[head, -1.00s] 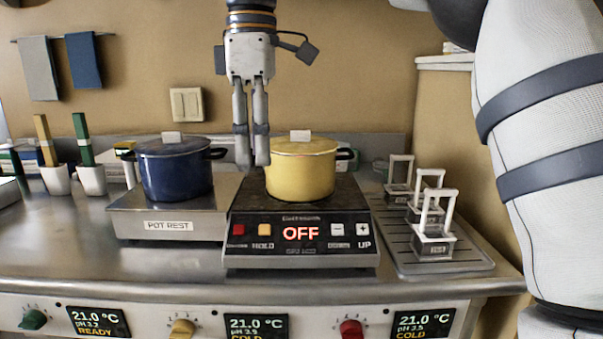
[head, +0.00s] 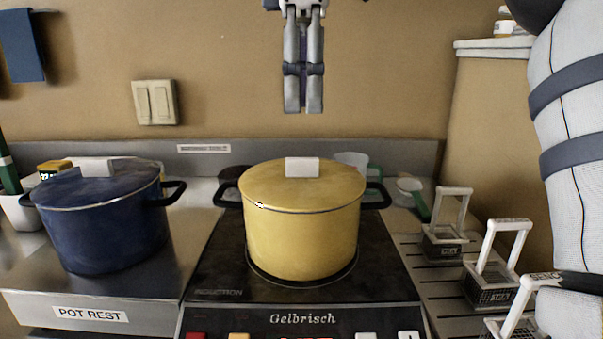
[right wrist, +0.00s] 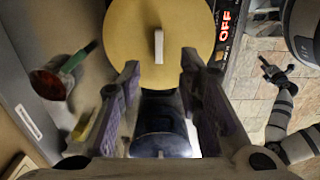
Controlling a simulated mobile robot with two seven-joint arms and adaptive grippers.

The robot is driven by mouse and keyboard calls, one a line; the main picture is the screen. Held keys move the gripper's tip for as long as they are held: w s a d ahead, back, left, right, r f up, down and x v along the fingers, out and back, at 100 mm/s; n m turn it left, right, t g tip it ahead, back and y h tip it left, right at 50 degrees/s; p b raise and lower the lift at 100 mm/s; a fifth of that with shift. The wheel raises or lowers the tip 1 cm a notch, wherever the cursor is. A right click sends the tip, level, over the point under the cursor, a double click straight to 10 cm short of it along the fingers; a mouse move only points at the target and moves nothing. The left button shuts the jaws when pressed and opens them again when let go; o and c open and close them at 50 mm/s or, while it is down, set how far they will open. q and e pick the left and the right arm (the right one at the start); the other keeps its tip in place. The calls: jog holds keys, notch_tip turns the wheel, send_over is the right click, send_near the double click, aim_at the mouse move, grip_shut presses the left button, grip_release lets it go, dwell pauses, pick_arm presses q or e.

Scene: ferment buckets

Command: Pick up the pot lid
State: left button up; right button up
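A yellow pot (head: 300,238) stands on the black induction hob, covered by its yellow lid (head: 258,184) with a white block handle (head: 302,167). A blue pot (head: 108,238) with a blue lid (head: 62,190) and a pale handle stands on the pot rest to the left. My right gripper (head: 303,110) points down above the yellow lid, apart from it. In the right wrist view its fingers (right wrist: 160,68) are spread and empty, with the yellow lid (right wrist: 128,38) and its upright handle (right wrist: 158,46) ahead. My left gripper (right wrist: 268,68) shows small there; its opening is unclear.
The pot rest (head: 90,314) lies left of the hob (head: 300,295). Several wire baskets with white handles (head: 492,270) stand on a ribbed tray at right. A green-handled strainer (head: 412,190) and a metal ledge (head: 390,155) are behind.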

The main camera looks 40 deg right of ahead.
aim_at(302, 172)
notch_tip(302, 172, down, 9)
jog(key=shift+w, duration=0.15)
grip_shut()
